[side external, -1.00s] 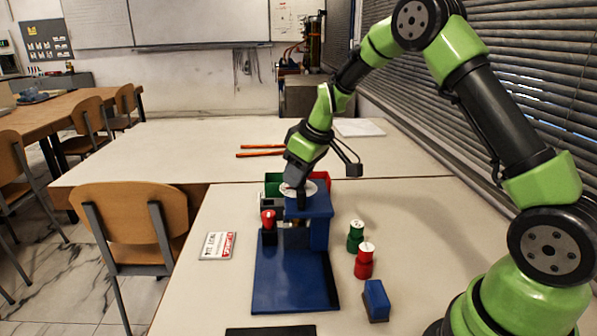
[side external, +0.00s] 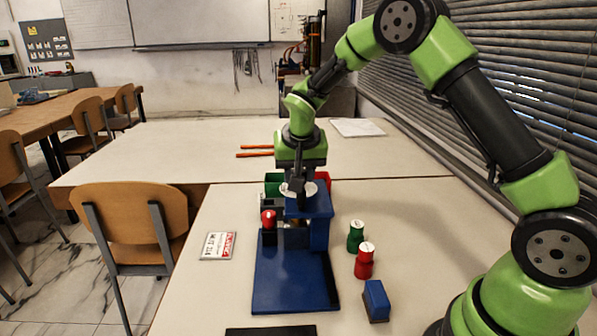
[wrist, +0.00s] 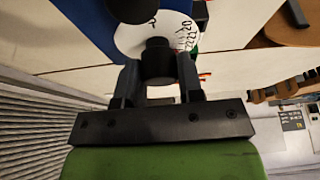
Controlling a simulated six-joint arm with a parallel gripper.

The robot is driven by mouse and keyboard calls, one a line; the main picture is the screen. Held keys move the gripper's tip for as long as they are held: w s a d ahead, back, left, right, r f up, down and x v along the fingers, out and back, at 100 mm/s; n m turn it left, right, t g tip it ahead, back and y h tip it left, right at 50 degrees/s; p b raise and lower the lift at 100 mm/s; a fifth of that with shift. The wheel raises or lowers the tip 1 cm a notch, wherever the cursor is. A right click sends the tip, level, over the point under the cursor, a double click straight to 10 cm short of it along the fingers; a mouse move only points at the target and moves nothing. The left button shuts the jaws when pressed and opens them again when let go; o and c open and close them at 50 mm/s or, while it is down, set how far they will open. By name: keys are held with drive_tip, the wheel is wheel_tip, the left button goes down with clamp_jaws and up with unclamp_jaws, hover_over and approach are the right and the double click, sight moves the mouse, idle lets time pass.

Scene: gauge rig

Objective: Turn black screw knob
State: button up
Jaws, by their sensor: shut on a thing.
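The blue gauge rig (side external: 295,285) stands on the near table, with a flat base and a raised blue block. A white dial (side external: 309,189) sits on top of it. The dial also shows in the wrist view (wrist: 185,30), with printed numbers at its right. My gripper (side external: 297,187) is at the dial, pointing down. In the wrist view my gripper (wrist: 158,75) has a finger on each side of the black screw knob (wrist: 158,58) and is shut on it. In the side view my gripper mostly hides the knob.
A red-topped part (side external: 268,218) stands at the rig's left. Green (side external: 356,237) and red (side external: 365,262) capped pieces and a blue block (side external: 376,300) stand to its right. A label card (side external: 218,246) lies to the left. Green and red bins (side external: 273,182) are behind.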

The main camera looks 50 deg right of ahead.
drive_tip(key=shift+m+g+h, duration=0.5)
drive_tip(key=shift+m+g, duration=0.1)
drive_tip(key=shift+m, duration=1.4)
drive_tip(key=o, duration=0.9)
drive_tip(key=shift+r, duration=0.1)
drive_tip(key=v, duration=0.9)
drive_tip(key=shift+a+r, duration=0.2)
drive_tip(key=shift+r, duration=0.15)
